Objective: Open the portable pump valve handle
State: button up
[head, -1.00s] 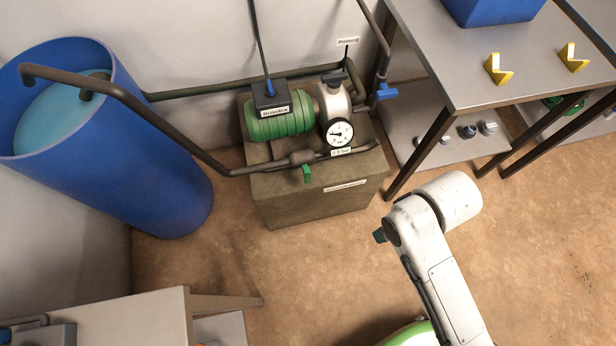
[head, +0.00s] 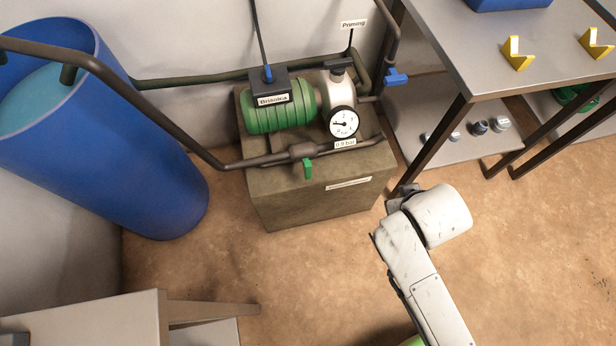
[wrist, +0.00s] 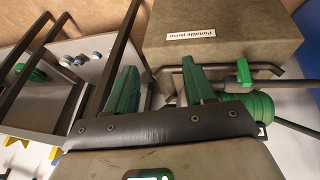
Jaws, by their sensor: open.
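The green valve handle (head: 307,168) hangs down from the dark pipe in front of the pump (head: 280,112). The pump sits on a brown box (head: 320,190) whose label reads "Portable pump" in the wrist view. The wrist view sees the scene turned over, with the green handle (wrist: 243,72) to the right of my gripper (wrist: 158,78). My gripper's two green fingers are open and apart, with nothing between them, and do not touch the handle. In the head view my white arm is right of the box; its fingers are hidden.
A blue barrel (head: 150,165) of water stands left. A metal shelf table (head: 520,60) with yellow blocks is at the right, and its dark leg (head: 430,150) is near my arm. A blue-handled valve (head: 396,77) is behind the box's right side.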

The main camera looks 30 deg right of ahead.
jog(key=w+f+t+h+b, duration=0.1)
jog(key=f+b, duration=0.1)
jog(key=b, duration=0.1)
jog(key=w+f+m+t+h+b, duration=0.1)
jog(key=w+f+b, duration=0.1)
jog(key=b, duration=0.1)
jog(key=w+d+f+m+t+h+b, duration=0.1)
jog(key=w+f+b, duration=0.1)
jog(key=b, duration=0.1)
jog(key=shift+d+f, duration=0.1)
jog(key=shift+f, duration=0.05)
jog(key=shift+c, duration=0.5)
jog(key=n+t+y+b, duration=0.2)
jog(key=t+b, duration=0.9)
jog(key=b, duration=1.1)
send_near(309, 173)
jog(key=p+x, duration=0.1)
jog(key=x, duration=1)
jog(key=shift+p, duration=0.4)
grip_shut()
